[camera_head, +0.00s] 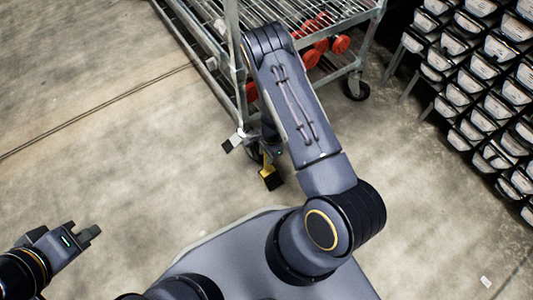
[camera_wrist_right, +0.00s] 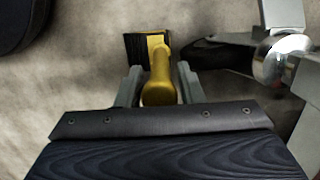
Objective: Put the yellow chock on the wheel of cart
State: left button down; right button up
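The yellow chock (camera_head: 267,172) is at my right gripper, close to the cart's near caster. In the right wrist view, its yellow handle (camera_wrist_right: 158,88) lies between the two fingers of my right gripper (camera_wrist_right: 160,74), which appear closed on it. The chock's dark, yellow-edged block (camera_wrist_right: 139,45) points away beyond the fingertips. The cart (camera_head: 240,70) is a metal wire-shelf cart. Its near caster, with a dark wheel (camera_wrist_right: 207,55) and shiny metal housing (camera_wrist_right: 283,58), is just right of the chock in that view. My left gripper (camera_head: 90,234) is away at lower left, apparently empty; its finger gap is unclear.
Red-ended cylinders (camera_head: 340,44) lie on the cart's shelves. Another cart wheel (camera_head: 356,87) stands to the right. A rack of dark trays with white labels (camera_head: 470,70) fills the upper right. The concrete floor (camera_head: 120,150) at left is clear.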

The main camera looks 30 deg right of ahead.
jog(key=shift+o, duration=0.6)
